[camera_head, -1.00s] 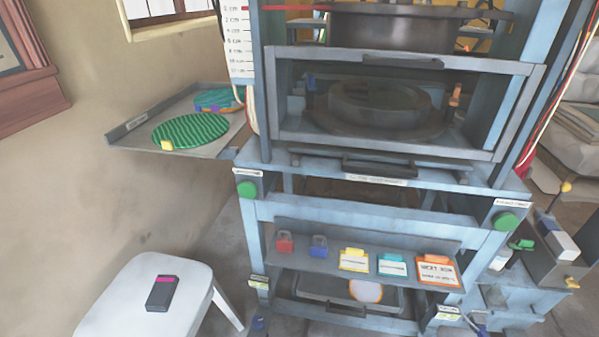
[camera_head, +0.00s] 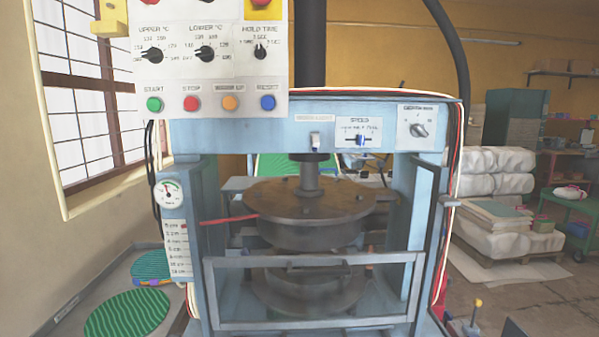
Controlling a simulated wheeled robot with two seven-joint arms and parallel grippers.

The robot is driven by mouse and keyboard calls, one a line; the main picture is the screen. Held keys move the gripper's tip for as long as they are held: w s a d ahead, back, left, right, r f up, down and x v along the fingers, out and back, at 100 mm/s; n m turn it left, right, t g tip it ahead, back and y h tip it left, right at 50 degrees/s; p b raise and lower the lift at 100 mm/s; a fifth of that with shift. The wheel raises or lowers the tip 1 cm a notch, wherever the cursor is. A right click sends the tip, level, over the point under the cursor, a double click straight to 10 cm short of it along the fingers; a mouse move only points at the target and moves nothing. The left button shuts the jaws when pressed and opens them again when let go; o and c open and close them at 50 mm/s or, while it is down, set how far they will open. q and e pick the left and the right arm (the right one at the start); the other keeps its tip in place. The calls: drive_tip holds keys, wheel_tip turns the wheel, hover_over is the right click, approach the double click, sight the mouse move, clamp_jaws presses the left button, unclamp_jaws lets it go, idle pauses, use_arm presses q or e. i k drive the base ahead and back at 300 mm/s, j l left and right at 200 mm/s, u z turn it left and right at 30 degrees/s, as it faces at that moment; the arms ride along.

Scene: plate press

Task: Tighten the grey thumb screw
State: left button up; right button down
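The blue press frame (camera_head: 425,215) fills the middle of the view. Its round dark upper platen (camera_head: 310,208) hangs on a central column above a barred front guard (camera_head: 315,325). Neither of my grippers is in view.
A control panel (camera_head: 212,72) with dials and coloured buttons hangs at upper left. A pressure gauge (camera_head: 167,194) is on the left post. A green ribbed disc (camera_head: 127,314) lies at lower left. A yellow-knobbed lever (camera_head: 477,304) stands at lower right. Wrapped stacks (camera_head: 493,172) stand behind.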

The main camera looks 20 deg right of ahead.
sight(444, 200)
drive_tip(key=z, duration=1.5)
